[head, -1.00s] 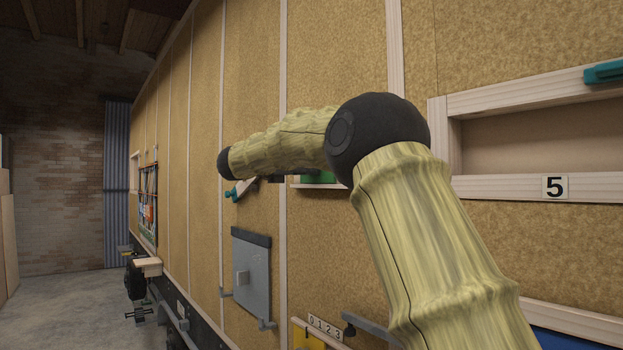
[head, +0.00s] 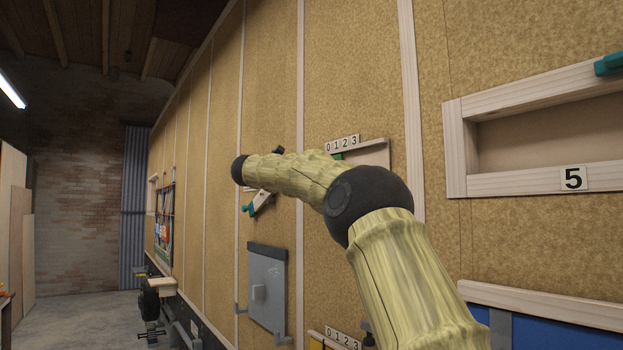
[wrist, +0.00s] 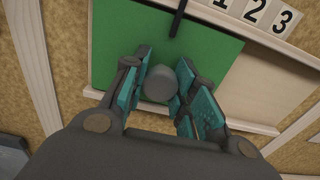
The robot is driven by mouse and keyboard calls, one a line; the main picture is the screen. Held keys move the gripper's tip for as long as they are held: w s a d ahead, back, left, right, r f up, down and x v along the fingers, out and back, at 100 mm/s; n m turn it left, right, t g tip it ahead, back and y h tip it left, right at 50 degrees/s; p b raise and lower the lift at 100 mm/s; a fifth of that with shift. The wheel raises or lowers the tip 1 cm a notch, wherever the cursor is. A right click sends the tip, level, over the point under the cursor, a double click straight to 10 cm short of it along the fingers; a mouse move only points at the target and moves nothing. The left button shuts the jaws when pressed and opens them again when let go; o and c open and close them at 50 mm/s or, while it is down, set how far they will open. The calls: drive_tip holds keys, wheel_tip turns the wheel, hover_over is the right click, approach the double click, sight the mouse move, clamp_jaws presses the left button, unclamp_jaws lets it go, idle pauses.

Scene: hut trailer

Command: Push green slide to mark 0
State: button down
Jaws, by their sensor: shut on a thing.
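The green slide (wrist: 122,42) fills the left of the wrist view. A round grey knob (wrist: 160,84) stands on it. My gripper (wrist: 162,88) has its teal fingers closed around this knob. A thin black pointer (wrist: 178,20) rises from the slide's top edge. Number tiles 1, 2 and 3 (wrist: 253,11) run along the top to the pointer's right; the 0 tile is outside this view. In the head view, the strip 0 1 2 3 (head: 342,144) shows just above my arm, with a small green part (head: 338,157) below it. My gripper is hidden there.
A pale backing board (wrist: 245,85) lies bare right of the slide, with a wooden rail (wrist: 245,126) below.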

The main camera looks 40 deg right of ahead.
drive_tip(key=shift+r, duration=0.15)
drive_tip(key=c, duration=1.5)
unclamp_jaws()
drive_tip(key=o, duration=0.4)
drive_tip(key=shift+w, duration=0.2)
drive_tip(key=shift+c, duration=0.2)
drive_tip(key=shift+o, duration=0.3)
drive_tip(key=shift+w+f, duration=0.15)
drive_tip(key=shift+f, duration=0.05)
drive_tip(key=shift+s+r, duration=0.1)
drive_tip(key=shift+s, duration=0.1)
drive_tip(key=shift+a, duration=0.1)
drive_tip(key=a, duration=1.1)
drive_tip(key=shift+a, duration=0.4)
drive_tip(key=shift+w, duration=0.1)
